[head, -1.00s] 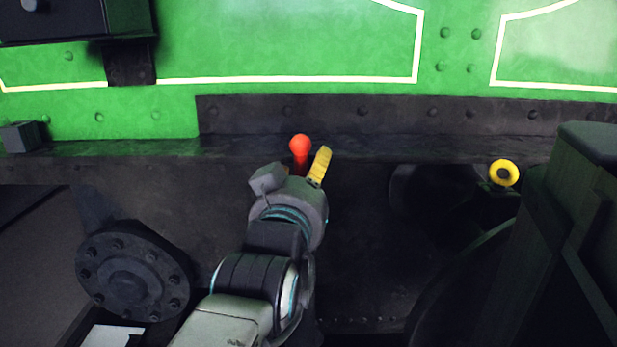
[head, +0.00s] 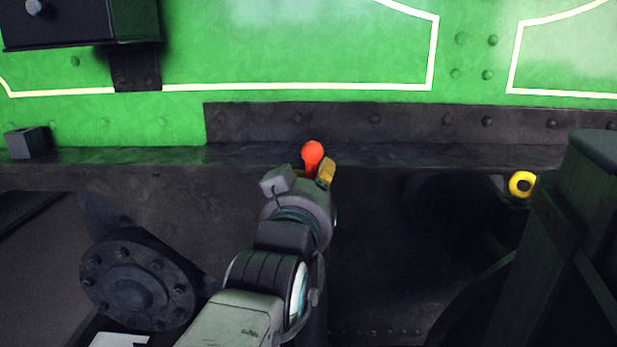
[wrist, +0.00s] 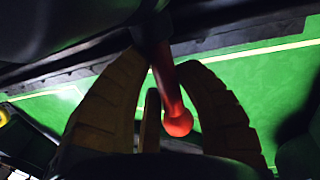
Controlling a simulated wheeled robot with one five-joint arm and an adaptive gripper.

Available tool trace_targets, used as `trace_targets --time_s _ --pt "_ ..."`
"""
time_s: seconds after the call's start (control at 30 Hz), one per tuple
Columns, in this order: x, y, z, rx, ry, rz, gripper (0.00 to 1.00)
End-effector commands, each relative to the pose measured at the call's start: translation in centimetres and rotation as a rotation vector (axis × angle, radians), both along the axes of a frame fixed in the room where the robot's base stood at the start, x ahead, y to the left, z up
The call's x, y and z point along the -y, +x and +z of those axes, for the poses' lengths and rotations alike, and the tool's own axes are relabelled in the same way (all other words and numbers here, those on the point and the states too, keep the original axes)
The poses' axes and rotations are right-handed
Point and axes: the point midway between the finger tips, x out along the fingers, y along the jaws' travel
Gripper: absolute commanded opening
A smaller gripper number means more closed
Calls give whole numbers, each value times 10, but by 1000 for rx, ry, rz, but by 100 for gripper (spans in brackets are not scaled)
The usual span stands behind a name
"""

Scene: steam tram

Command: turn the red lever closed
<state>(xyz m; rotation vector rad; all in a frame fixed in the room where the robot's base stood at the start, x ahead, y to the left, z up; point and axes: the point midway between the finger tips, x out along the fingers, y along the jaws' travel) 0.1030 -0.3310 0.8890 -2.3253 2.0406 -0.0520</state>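The red lever (head: 312,156), with a round orange-red knob, stands at the dark ledge below the green panel in the head view. My gripper (head: 313,174) is right at it, with a yellow finger just right of the lever; the gripper body hides the lever's lower part. In the wrist view the lever (wrist: 171,90) runs between the curved, ribbed fingers of my gripper (wrist: 163,75). The fingers are apart, with a gap on the left; the right finger is very close to the lever, and whether it touches I cannot tell.
A yellow ring-shaped part (head: 522,185) sits to the right under the ledge. A dark post (head: 590,230) stands at the right edge. A round bolted flange (head: 138,288) is at lower left, and a small grey block (head: 27,143) lies on the ledge.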

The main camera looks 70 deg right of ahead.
Motion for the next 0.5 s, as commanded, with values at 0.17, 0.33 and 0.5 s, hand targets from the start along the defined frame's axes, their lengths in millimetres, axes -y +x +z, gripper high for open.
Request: trace_targets --time_s 0.17,0.33,0.5 --pt "-1 1 4 2 -11 2 4" --pt "-1 1 5 4 -13 2 0" --pt "1 1 11 -7 20 3 0"
